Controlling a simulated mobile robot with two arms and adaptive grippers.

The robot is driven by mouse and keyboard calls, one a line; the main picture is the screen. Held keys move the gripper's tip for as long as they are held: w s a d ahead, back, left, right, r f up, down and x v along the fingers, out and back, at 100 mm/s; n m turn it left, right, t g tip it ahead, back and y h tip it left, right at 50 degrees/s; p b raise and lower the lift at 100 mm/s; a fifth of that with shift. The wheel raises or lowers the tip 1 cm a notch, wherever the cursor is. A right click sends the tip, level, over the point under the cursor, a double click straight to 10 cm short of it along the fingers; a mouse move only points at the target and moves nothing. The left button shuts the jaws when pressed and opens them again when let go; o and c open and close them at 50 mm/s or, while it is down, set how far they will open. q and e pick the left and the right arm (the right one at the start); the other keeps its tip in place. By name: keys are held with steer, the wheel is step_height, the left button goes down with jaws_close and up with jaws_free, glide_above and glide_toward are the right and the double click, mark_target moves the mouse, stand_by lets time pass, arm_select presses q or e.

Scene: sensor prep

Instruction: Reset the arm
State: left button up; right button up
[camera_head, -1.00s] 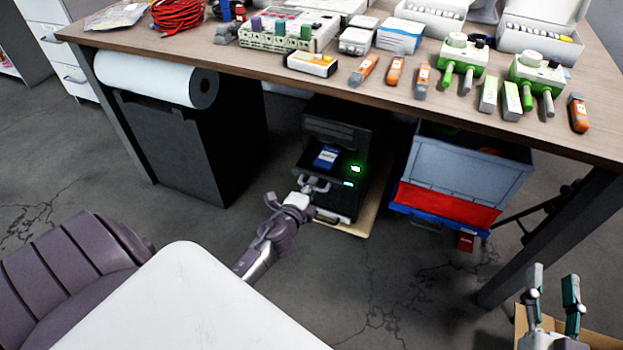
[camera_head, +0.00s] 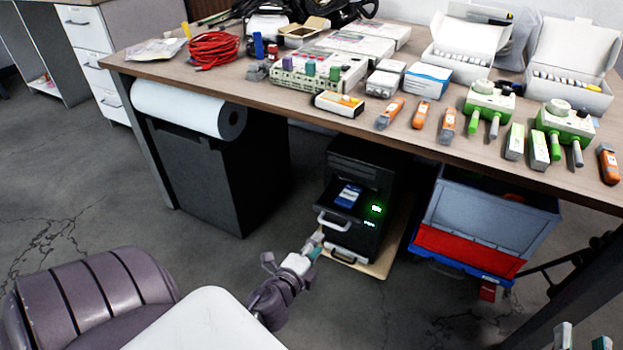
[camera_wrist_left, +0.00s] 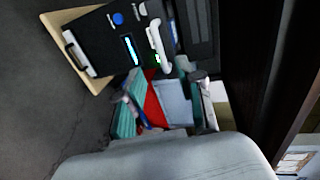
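My left gripper (camera_head: 314,244) is in front of the black machine (camera_head: 365,165) under the table, a little below and left of its open drawer's handle (camera_head: 334,222), and appears apart from it. A blue pack (camera_head: 348,195) lies in the drawer. In the left wrist view the gripper's teal fingers (camera_wrist_left: 156,88) are spread with nothing held between them; the machine's white handle (camera_wrist_left: 158,45) shows beyond. My right gripper (camera_head: 583,341) is at the bottom right edge, mostly cut off; its two fingertips are apart and nothing shows between them.
The table (camera_head: 270,95) carries boxes, green devices (camera_head: 490,103), orange-grey tools and a red cable (camera_head: 213,50). Under it stand a dark bin (camera_head: 215,175) with a paper roll and a grey-red crate (camera_head: 485,220). Open floor (camera_head: 100,215) lies to the left.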

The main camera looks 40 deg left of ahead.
arm_select(q)
steer(key=shift+v, duration=1.05)
